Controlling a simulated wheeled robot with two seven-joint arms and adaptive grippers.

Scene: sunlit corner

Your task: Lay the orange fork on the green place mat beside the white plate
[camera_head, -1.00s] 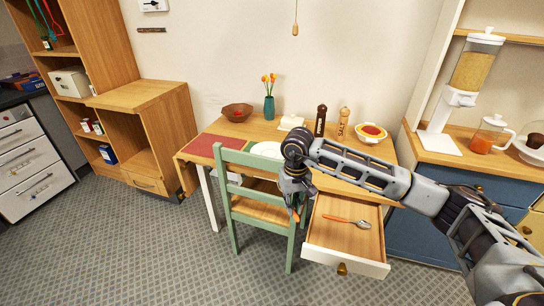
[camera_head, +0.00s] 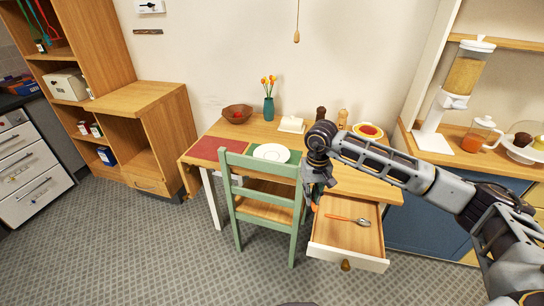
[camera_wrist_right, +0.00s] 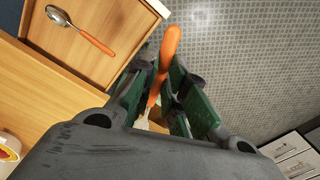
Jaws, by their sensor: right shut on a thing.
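My right gripper (camera_head: 313,194) is shut on the orange fork (camera_wrist_right: 171,45). The gripper is beside the chair back, near the left side of the open drawer. In the right wrist view the orange handle sticks out between the fingers; the tines cannot be made out. The white plate (camera_head: 271,153) lies on the table behind the chair back. The green place mat (camera_head: 296,157) shows as a narrow strip by the plate; the chair and plate hide much of it. My left gripper is not in view.
A green chair (camera_head: 233,195) stands before the table. The open drawer (camera_head: 332,237) holds an orange-handled spoon (camera_head: 348,219). A red mat (camera_head: 208,148) lies left of the plate. A vase (camera_head: 268,108), white butter dish (camera_head: 291,124), shaker (camera_head: 342,118) and bowl (camera_head: 367,131) stand at the back.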

